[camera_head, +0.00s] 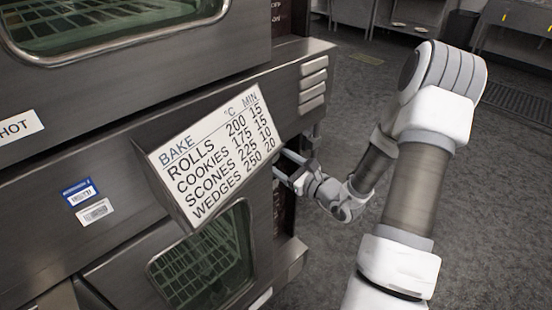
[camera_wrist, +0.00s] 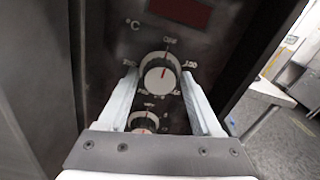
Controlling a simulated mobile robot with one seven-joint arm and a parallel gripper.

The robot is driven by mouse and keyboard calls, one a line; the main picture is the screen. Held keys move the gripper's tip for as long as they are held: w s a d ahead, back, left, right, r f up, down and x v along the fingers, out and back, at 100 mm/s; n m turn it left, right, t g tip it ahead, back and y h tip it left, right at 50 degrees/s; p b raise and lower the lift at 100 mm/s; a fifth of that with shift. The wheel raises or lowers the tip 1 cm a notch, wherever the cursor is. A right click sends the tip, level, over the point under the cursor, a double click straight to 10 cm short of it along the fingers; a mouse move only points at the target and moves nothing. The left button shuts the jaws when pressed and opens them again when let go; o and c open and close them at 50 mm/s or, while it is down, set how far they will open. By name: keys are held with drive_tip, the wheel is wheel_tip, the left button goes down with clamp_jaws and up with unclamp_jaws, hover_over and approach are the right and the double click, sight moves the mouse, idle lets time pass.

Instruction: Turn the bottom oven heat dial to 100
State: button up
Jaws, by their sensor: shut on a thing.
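The oven heat dial (camera_wrist: 160,79) is a round white knob with a red mark, on a dark panel under a °C label. Its red mark points up and slightly right, near the OFF label at the top. A label that looks like 100 (camera_wrist: 190,65) sits to the upper right. My gripper (camera_wrist: 159,73) is shut on this dial, one pale finger on each side. In the head view my gripper (camera_head: 287,171) reaches in behind the BAKE sign, and the dial is hidden there.
A BAKE sign (camera_head: 213,155) juts from the oven front (camera_head: 100,150) close to my gripper. A second white dial (camera_wrist: 143,124) sits below the heat dial, partly hidden. A dark red display (camera_wrist: 180,12) is above. Open floor (camera_head: 480,180) lies to the right.

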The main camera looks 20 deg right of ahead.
drive_tip(key=m+p, duration=0.2)
drive_tip(key=p, duration=0.1)
drive_tip(key=shift+r+m, duration=0.2)
drive_tip(key=shift+m, duration=0.1)
drive_tip(key=m+p, duration=0.3)
drive_tip(key=p, duration=0.1)
drive_tip(key=shift+s, duration=0.1)
drive_tip(key=m+p, duration=0.4)
drive_tip(key=shift+f, duration=0.1)
drive_tip(key=shift+f+m+p, duration=0.1)
drive_tip(key=shift+m+p, duration=0.6)
drive_tip(key=shift+m, duration=0.3)
drive_tip(key=o, duration=1.2)
drive_tip(key=shift+c, duration=0.2)
